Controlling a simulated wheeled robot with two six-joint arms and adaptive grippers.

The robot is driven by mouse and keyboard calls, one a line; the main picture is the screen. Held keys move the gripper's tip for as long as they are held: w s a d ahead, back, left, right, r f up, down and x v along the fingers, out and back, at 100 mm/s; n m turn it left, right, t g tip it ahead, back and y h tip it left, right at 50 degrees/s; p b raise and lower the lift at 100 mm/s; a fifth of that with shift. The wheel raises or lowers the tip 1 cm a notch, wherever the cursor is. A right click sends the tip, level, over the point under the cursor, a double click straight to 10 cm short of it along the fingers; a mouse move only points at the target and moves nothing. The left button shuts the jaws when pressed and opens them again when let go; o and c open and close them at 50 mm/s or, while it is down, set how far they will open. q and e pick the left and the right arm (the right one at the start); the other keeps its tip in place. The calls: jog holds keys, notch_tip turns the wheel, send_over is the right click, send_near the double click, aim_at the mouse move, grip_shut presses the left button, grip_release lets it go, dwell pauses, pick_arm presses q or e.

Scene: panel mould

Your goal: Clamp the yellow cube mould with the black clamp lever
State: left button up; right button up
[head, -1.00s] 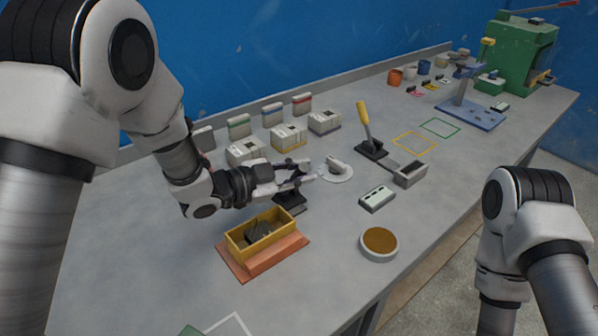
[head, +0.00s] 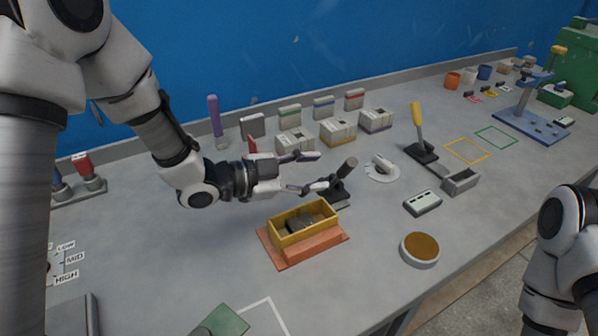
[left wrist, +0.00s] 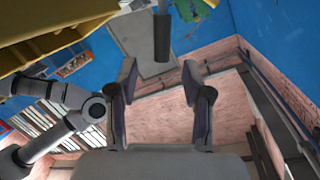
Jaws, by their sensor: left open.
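The yellow cube mould (head: 274,239) is an open-topped box with a dark lump inside, standing on an orange base plate (head: 318,250). It also shows at the upper left of the left wrist view (left wrist: 40,45). The black clamp lever (head: 346,169) rises tilted to the right from a dark base just behind the mould. In the left wrist view the lever (left wrist: 162,38) hangs ahead of the gap between the fingers. My left gripper (head: 321,171) is open and empty, just left of the lever, apart from it. My right gripper is out of view.
A yellow-handled lever (head: 417,115), a white disc (head: 383,172) with a grey part, a grey box (head: 422,203) and a round brown-topped dish (head: 419,250) stand to the right. White blocks (head: 339,132) line the back.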

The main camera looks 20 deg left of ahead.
pick_arm(q)
jog(key=shift+v, duration=1.75)
